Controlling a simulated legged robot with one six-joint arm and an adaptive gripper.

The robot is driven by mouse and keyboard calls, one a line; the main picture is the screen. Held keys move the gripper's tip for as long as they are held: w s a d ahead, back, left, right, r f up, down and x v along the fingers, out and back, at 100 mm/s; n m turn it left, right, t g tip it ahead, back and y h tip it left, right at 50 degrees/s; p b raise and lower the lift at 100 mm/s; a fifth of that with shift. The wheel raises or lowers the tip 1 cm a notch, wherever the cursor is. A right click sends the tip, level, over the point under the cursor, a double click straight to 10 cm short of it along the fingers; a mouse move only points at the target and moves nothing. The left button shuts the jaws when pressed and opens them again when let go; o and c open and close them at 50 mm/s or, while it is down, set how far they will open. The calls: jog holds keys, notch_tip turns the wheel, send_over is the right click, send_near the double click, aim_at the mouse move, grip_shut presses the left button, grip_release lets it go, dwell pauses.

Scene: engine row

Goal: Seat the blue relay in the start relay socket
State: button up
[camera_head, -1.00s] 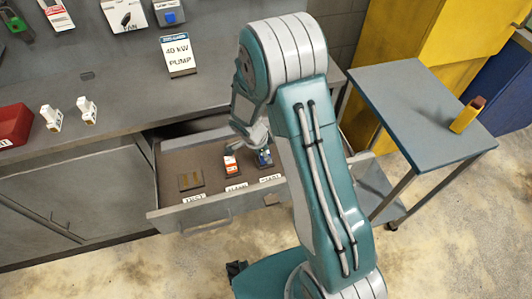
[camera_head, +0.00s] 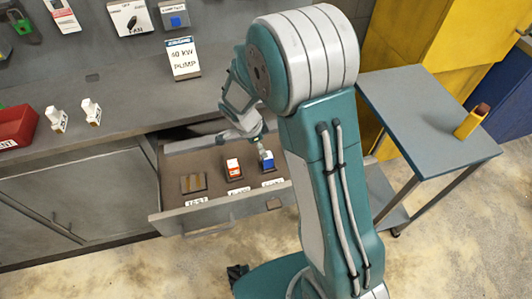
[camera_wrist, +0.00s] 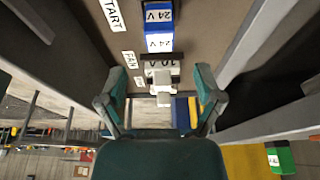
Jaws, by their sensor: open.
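The blue relay (camera_head: 267,160) stands in the right-hand socket of the open drawer, behind the START label (camera_head: 272,183). In the wrist view its blue body and white 24 V labels (camera_wrist: 158,42) show beside the START label. I cannot tell whether it is fully down in the start relay socket, which is mostly hidden beneath it. My gripper (camera_head: 257,140) is just above the blue relay, largely hidden behind my arm. In the wrist view my gripper (camera_wrist: 160,80) has its fingers spread wide, with the blue relay ahead of the tips and apart from them.
The left socket (camera_head: 193,183), marked TEST, is empty. The drawer front (camera_head: 215,213) and bench edge bound the space. A side table (camera_head: 425,110) holds a yellow object (camera_head: 470,122).

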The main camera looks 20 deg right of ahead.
jog(key=s+d+r+n+t+y, duration=0.1)
jog(key=s+r+n, duration=0.3)
jog(key=r, duration=0.5)
jog(key=s+r+n+t+y, duration=0.1)
jog(key=s+r+n, duration=0.25)
jog(key=r, duration=0.45)
jog(key=s+r+n+t, duration=0.1)
jog(key=s+r+n, duration=0.3)
jog(key=s+n, duration=0.1)
jog(key=s+r+n+t+y, duration=0.1)
jog(key=s+r+n, duration=0.3)
jog(key=s, duration=0.4)
jog(key=shift+s+d+n+t, duration=0.15)
jog(key=shift+d+n+t, duration=0.25)
jog(key=shift+n+t, duration=0.4)
